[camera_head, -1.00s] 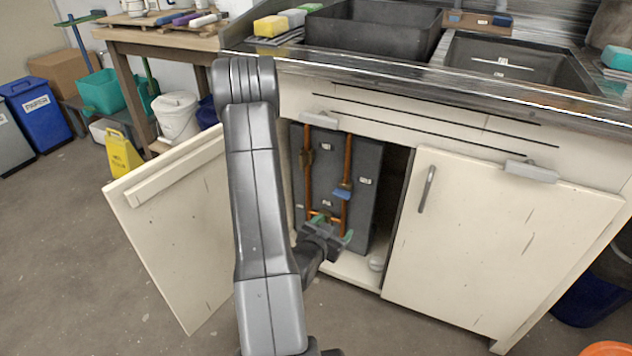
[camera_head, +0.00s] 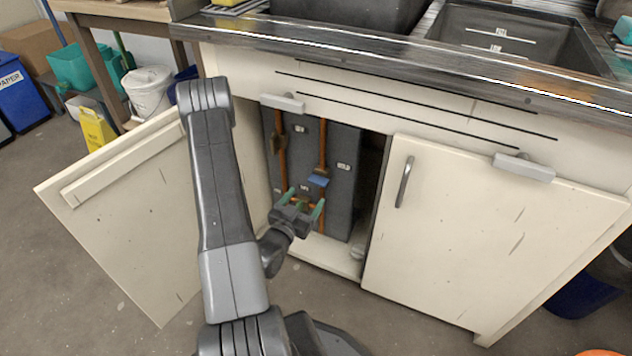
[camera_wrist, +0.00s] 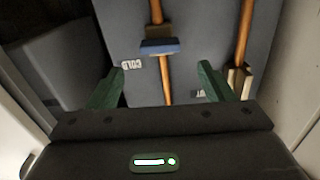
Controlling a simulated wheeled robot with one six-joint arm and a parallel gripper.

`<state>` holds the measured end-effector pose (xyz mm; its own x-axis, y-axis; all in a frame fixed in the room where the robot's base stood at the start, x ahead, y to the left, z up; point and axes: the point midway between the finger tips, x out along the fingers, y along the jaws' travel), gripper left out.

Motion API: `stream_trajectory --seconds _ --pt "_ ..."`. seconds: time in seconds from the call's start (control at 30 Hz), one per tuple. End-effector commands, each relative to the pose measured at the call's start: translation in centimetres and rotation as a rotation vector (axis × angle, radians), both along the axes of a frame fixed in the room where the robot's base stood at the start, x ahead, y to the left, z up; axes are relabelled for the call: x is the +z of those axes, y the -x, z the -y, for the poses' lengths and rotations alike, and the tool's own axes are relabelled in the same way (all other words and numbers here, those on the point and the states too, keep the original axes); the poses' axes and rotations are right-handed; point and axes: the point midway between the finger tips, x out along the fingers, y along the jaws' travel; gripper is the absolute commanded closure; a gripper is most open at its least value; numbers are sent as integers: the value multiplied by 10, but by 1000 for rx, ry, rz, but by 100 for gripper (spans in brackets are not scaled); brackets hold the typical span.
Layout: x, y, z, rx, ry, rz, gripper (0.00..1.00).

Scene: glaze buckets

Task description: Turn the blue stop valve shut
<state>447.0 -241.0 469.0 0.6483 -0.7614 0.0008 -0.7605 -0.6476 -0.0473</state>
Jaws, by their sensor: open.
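The blue stop valve (camera_head: 318,180) sits on the right-hand copper pipe inside the open sink cabinet. In the wrist view its blue handle (camera_wrist: 160,46) lies crosswise over the pipe, near a label reading COLD. My gripper (camera_head: 304,197) has green fingers and is at the cabinet opening, just below and in front of the valve. In the wrist view the gripper (camera_wrist: 163,78) is open and empty, with the cold pipe showing between its fingers. The valve is beyond the fingertips, apart from them.
The open cabinet door (camera_head: 120,215) stands at left, the closed door (camera_head: 480,235) at right. The cabinet floor (camera_head: 330,254) below is mostly clear.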

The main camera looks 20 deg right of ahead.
Motion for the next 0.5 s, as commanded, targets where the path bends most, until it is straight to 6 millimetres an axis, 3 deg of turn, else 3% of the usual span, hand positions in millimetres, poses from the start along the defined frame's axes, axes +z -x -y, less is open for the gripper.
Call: stream_trajectory --seconds 0.2,0.5 --pt "-1 -30 37 -3 1 5 25" --pt "0 -54 64 0 1 1 25"
